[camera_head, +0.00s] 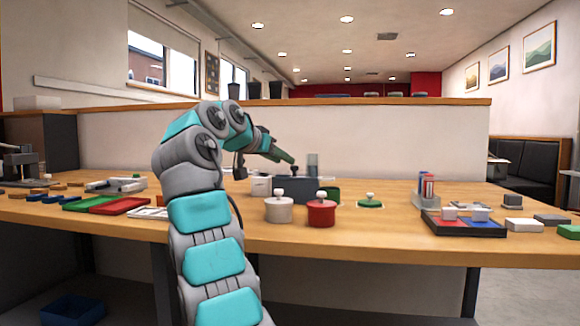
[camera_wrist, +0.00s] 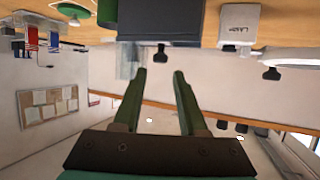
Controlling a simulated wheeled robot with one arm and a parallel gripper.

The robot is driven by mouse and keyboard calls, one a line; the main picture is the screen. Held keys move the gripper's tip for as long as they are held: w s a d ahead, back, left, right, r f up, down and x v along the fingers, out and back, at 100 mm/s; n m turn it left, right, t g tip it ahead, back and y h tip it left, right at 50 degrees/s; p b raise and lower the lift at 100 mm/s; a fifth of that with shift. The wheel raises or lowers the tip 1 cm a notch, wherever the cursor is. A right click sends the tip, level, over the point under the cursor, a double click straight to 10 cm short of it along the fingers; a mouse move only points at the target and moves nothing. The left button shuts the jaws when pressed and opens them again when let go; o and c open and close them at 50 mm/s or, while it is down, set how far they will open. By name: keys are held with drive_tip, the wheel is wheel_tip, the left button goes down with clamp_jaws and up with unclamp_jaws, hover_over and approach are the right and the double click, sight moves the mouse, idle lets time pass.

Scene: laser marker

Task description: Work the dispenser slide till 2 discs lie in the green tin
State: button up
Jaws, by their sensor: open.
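The dispenser is a dark grey box (camera_head: 317,191) on the table, with a clear upright tube (camera_head: 312,163) and a small dark knob (camera_head: 294,170). In the wrist view, the dispenser (camera_wrist: 160,20) and its knob (camera_wrist: 160,50) appear upside down. My gripper (camera_head: 288,158) is open and empty; in the wrist view its green fingers (camera_wrist: 159,73) are apart, with the knob just beyond and between their tips. I cannot tell whether they touch it. The green tin (camera_head: 331,194) stands beside the dispenser, partly behind the red pot, and shows in the wrist view (camera_wrist: 107,12). Its inside is hidden.
A red pot (camera_head: 321,213) and a white pot (camera_head: 279,209) stand in front of the dispenser. A green lid (camera_head: 370,201) lies to the right. A white labelled box (camera_wrist: 238,24) stands beside the dispenser.

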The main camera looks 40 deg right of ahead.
sight(291, 177)
drive_tip(key=x, duration=0.5)
drive_tip(key=shift+w+d+f, duration=0.1)
drive_tip(key=shift+d+f, duration=0.05)
drive_tip(key=shift+d, duration=0.05)
drive_tip(key=shift+c, duration=0.4)
clamp_jaws()
idle(0.8)
